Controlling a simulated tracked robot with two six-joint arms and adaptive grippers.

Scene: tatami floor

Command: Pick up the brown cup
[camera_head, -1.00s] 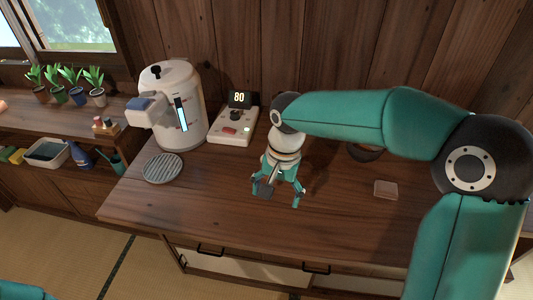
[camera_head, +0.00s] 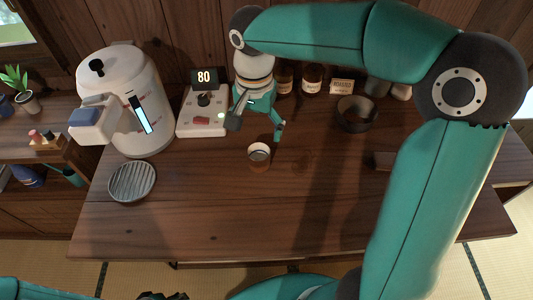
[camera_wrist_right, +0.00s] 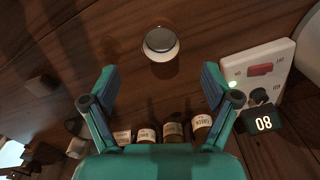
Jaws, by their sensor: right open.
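A small brownish cup (camera_head: 259,160) with a pale rim stands upright on the wooden counter in the head view. It also shows at the top middle of the right wrist view (camera_wrist_right: 161,46), beyond the fingertips and between their lines. My right gripper (camera_head: 256,126) is open and empty, just behind the cup in the head view, with its fingers spread and apart from it. The open fingers also show in the wrist view (camera_wrist_right: 158,76).
A white kettle-like machine (camera_head: 127,98), a round ribbed tray (camera_head: 132,182) and a control box reading 80 (camera_head: 203,115) stand to the left. A dark bowl (camera_head: 357,115) and small bottles (camera_head: 312,80) are behind right. The counter's front is clear.

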